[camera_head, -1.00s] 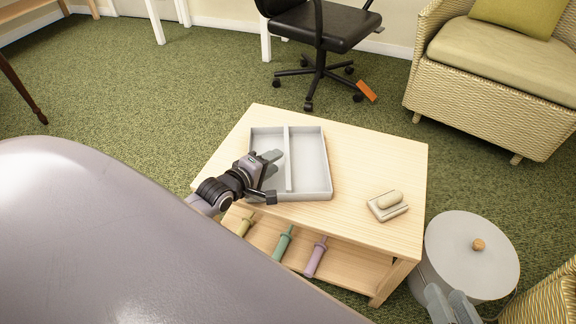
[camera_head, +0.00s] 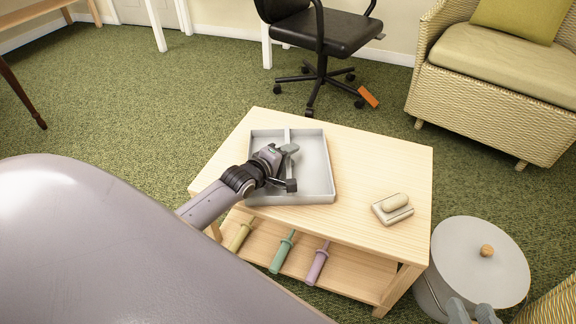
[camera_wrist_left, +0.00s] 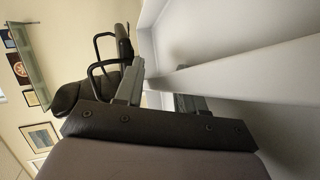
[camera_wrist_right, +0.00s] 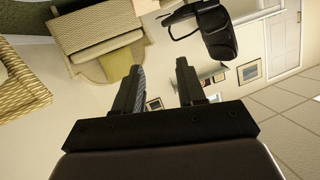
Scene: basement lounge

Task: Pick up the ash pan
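A light grey, shallow rectangular pan with a divider, which looks to be the ash pan (camera_head: 318,170), lies flat on the low wooden table. My left gripper (camera_head: 289,167) is over the pan, at its divider. In the left wrist view, my left gripper (camera_wrist_left: 160,92) has its fingers apart, and the pan's divider (camera_wrist_left: 240,66) runs up to the space between them. I cannot tell whether they touch it. My right gripper (camera_head: 472,312) shows at the bottom right, in front of the lidded bin; the right wrist view shows my right gripper (camera_wrist_right: 158,80) open and empty.
The wooden table (camera_head: 350,160) also holds a beige block-like item (camera_head: 393,208). Its lower shelf has green (camera_head: 283,250), purple (camera_head: 318,263) and yellowish (camera_head: 240,236) handled items. A grey lidded bin (camera_head: 480,262) stands right. A wicker armchair (camera_head: 490,100) and office chair (camera_head: 325,35) stand behind.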

